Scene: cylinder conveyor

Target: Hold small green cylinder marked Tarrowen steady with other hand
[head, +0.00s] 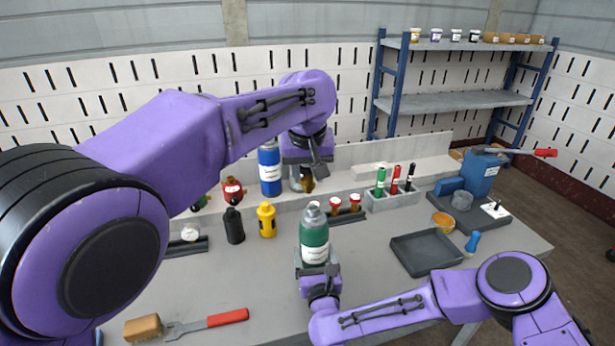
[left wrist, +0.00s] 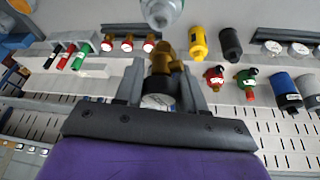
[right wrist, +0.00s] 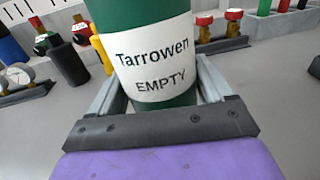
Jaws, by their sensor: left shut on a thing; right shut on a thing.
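The small green cylinder (head: 314,238) stands upright at the middle of the table, with a grey top and a white label. In the right wrist view the label on the green cylinder (right wrist: 155,60) reads "Tarrowen" and "EMPTY". My right gripper (head: 318,270) is shut around its lower body; its fingers (right wrist: 155,105) flank the label. My left gripper (head: 309,165) is above and behind the cylinder, shut on a brass fitting with a round gauge (left wrist: 165,62). The fitting is apart from the cylinder, whose grey top (left wrist: 160,10) shows at the upper edge of the left wrist view.
A blue cylinder (head: 270,172) stands behind, near my left gripper. Yellow (head: 266,221) and black (head: 235,226) bottles stand left of the green cylinder. A dark tray (head: 426,252) lies right. A red-handled brush (head: 228,318) lies front left. Free table surrounds the front middle.

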